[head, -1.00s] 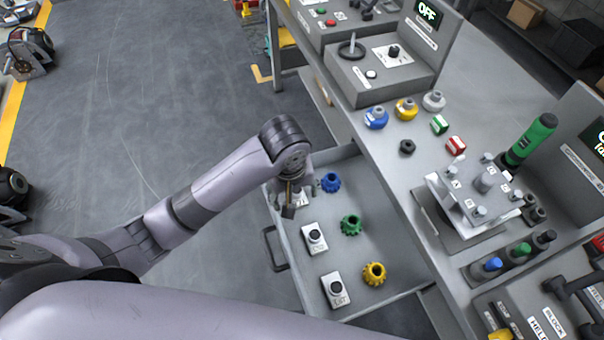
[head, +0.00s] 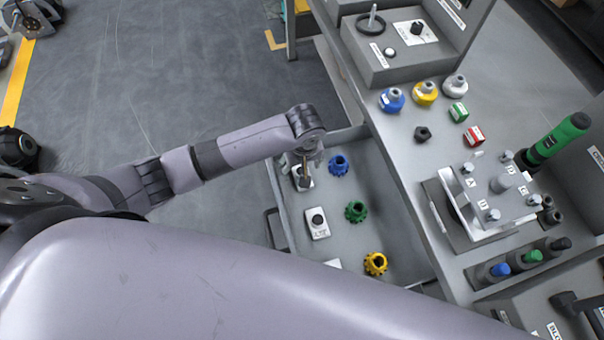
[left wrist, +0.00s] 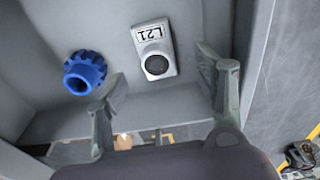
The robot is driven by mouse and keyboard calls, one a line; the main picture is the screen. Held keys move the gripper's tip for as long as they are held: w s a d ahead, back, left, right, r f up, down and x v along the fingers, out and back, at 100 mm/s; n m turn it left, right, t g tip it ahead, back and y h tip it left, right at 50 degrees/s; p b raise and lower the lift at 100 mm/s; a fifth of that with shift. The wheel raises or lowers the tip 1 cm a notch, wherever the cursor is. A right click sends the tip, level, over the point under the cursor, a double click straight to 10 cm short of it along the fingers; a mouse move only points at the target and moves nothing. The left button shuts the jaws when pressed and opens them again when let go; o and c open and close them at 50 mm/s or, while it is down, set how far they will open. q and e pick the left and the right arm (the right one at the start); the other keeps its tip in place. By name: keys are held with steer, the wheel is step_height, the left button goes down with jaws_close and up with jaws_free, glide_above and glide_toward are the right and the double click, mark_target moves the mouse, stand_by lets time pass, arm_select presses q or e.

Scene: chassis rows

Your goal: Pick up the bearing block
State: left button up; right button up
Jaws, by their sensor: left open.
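In the head view, a pale bearing block (head: 297,184) lies at the far end of the open drawer, partly hidden by my left gripper (head: 305,172). In the left wrist view the block (left wrist: 154,40) shows with a dark round bore and a printed label. My left gripper (left wrist: 162,68) is open over it, its fingers to either side in the picture; contact cannot be told. A second similar block (head: 317,223) lies nearer in the drawer, and a third (head: 333,263) is mostly hidden by my foreground arm. My right gripper is not in view.
A blue gear (head: 338,165) sits beside the first block, with a green gear (head: 356,211) and a yellow gear (head: 375,263) nearer. The drawer (head: 395,235) has raised walls. The workbench (head: 400,150) with knobs and a fixture stands to the right.

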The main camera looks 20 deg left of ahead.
arm_select(q)
steer(key=shift+w+f, duration=0.1)
steer(key=shift+f, duration=0.25)
steer(key=f, duration=0.2)
steer(key=w+f, duration=0.1)
steer(key=shift+f, duration=0.7)
steer(key=c, duration=0.4)
steer(key=shift+a, duration=0.1)
steer(key=c, duration=1)
jaws_close()
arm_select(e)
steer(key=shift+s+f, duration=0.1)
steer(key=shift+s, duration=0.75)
arm_select(q)
steer(key=shift+r, duration=0.1)
